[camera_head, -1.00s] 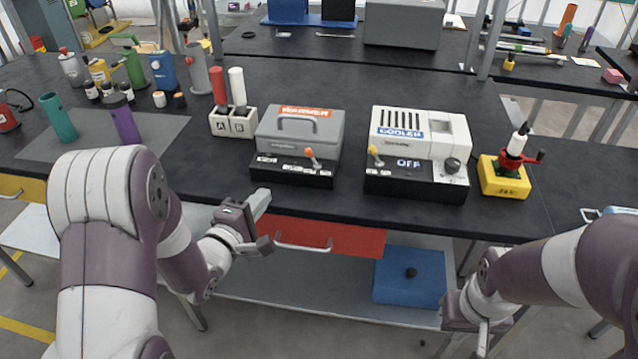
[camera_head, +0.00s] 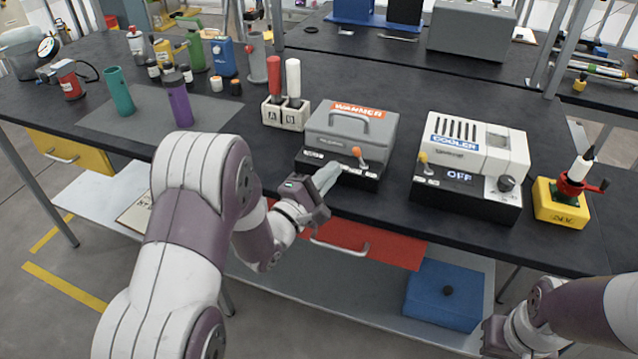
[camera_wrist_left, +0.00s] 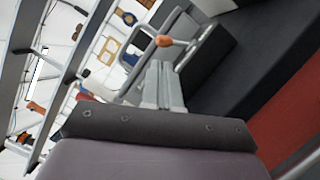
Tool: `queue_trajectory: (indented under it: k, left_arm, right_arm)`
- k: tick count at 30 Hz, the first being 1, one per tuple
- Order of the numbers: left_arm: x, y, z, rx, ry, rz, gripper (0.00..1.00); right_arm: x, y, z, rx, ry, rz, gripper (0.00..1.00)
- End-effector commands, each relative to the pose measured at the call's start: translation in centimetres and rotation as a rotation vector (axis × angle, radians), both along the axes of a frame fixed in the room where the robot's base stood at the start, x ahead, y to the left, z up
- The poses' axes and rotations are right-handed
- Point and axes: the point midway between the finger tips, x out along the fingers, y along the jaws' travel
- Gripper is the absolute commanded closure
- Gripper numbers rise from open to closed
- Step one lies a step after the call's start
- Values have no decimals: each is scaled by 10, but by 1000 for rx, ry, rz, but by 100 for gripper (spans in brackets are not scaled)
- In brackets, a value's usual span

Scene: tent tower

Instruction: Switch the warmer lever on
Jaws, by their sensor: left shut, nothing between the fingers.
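The warmer (camera_head: 350,131) is a grey box with a handle and an orange WARMER label, on a black base at the table's front. Its lever (camera_head: 360,156) has an orange knob and stands up from the base's front panel. In the left wrist view the orange knob (camera_wrist_left: 164,41) shows just beyond the fingertips. My left gripper (camera_head: 328,177) is shut and empty, at the front edge of the warmer base, just left of and below the lever. Whether it touches the base I cannot tell. My right gripper (camera_head: 497,336) is low at the bottom right, its fingers mostly hidden.
The cooler (camera_head: 474,150) with a yellow-knobbed lever and an OFF display stands right of the warmer. A yellow block with a red crank (camera_head: 562,204) is farther right. The A/B holder (camera_head: 286,114) stands left. A red drawer (camera_head: 370,243) is below the tabletop.

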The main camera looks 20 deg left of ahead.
Motion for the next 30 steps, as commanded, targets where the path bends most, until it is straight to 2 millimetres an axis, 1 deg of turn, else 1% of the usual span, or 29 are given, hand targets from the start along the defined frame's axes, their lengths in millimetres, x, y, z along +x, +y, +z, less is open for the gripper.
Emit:
queue_trajectory:
  k: [1,3,6,9,22,30]
  left_arm:
    - [8,-4,1,1,-2,-3,100]
    - [19,-7,2,0,0,-2,100]
    - [30,-10,4,0,1,0,100]
    - [36,-12,5,0,0,0,100]
    - [38,-13,6,4,1,1,100]
    - [38,-14,8,54,-1,1,100]
  right_arm:
    - [0,0,0,0,0,0,100]
    - [0,0,0,0,0,0,100]
    - [0,0,0,0,0,0,100]
    - [0,0,0,0,0,0,100]
    - [0,0,1,0,0,0,100]
    - [0,0,5,0,0,0,100]
